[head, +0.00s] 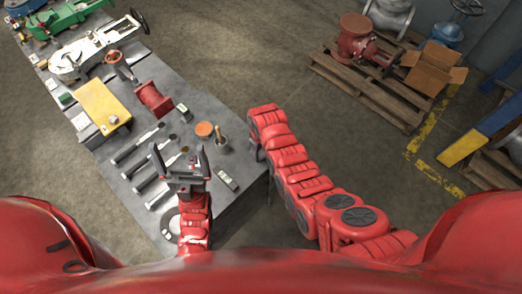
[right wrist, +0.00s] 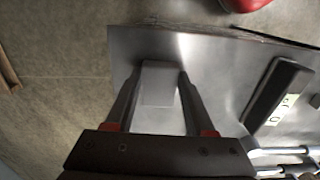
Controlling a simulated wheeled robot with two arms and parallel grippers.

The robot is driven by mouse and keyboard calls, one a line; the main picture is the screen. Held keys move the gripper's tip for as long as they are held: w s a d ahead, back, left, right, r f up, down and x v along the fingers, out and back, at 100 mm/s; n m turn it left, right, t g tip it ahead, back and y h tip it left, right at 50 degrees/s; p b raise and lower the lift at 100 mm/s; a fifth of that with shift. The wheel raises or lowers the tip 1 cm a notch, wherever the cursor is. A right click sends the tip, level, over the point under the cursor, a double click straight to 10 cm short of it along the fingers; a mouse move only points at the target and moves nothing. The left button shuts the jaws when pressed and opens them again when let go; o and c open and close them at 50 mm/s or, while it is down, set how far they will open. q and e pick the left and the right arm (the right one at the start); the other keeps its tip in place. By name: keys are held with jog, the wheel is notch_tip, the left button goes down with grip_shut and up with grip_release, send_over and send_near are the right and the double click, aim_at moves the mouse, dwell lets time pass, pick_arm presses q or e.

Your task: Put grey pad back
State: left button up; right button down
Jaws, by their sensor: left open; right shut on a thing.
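The grey pad (right wrist: 159,84) is a small pale block between the two fingers of my right gripper (right wrist: 158,78), which is shut on it. It is over the corner of the metal table top (right wrist: 217,68); I cannot tell whether it touches the surface. In the head view the pad and my right fingertips are hidden by my right arm, which bends down at the table's right edge. My left gripper (head: 177,152) is open and empty above the table (head: 195,100), over the row of tools.
A dark handheld meter (right wrist: 279,91) lies right of the pad; it also shows in the head view (head: 228,180). Pallets (head: 370,85) stand on the floor at right.

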jog(key=shift+f, duration=0.2)
jog(key=shift+c, duration=1.3)
grip_release()
jog(key=shift+r, duration=0.1)
